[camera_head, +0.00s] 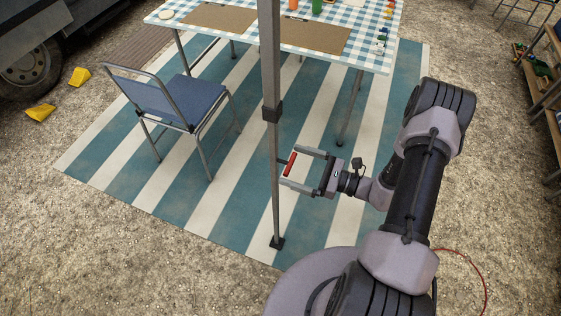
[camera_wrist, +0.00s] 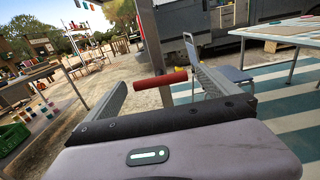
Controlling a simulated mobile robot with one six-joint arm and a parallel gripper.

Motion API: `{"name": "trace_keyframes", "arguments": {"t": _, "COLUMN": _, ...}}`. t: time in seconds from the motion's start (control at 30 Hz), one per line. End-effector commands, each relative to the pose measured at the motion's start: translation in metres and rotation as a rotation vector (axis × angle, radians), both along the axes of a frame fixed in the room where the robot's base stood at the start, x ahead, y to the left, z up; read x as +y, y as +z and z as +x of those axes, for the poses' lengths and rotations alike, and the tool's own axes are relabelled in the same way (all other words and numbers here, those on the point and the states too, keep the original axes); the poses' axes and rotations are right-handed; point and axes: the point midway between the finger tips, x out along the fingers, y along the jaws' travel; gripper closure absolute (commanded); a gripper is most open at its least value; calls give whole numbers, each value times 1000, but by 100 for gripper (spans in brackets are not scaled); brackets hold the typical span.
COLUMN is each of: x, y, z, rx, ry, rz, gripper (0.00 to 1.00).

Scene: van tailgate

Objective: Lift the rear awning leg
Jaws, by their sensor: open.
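The awning leg (camera_head: 272,140) is a grey upright pole with a dark collar partway up and a small dark foot on the striped mat. A red grip (camera_head: 289,163) sits beside the pole at mid-height. My gripper (camera_head: 290,167) is open, with its two fingers reaching toward the pole and the red grip in the gap between them. In the wrist view the red grip (camera_wrist: 160,79) lies crosswise between the fingers, in front of the pole (camera_wrist: 151,40). Whether either finger touches the grip I cannot tell.
A blue folding chair (camera_head: 190,98) stands left of the pole. A table with a checked cloth (camera_head: 345,50) stands behind it. The striped mat (camera_head: 225,150) covers the gravel. Yellow wedges (camera_head: 80,76) lie near a vehicle wheel; a shelf (camera_head: 541,85) stands far right.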

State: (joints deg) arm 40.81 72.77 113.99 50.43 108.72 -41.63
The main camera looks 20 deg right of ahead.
Motion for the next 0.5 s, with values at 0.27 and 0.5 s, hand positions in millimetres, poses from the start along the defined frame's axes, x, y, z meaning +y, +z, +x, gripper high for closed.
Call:
{"name": "trace_keyframes", "arguments": {"t": 0.27, "x": 35, "y": -1, "z": 25, "rx": 0, "ry": 2, "rz": -1, "gripper": 0}}
{"name": "trace_keyframes", "arguments": {"t": 0.5, "x": 40, "y": 0, "z": 29, "rx": 0, "ry": 1, "rz": 0, "gripper": 0}}
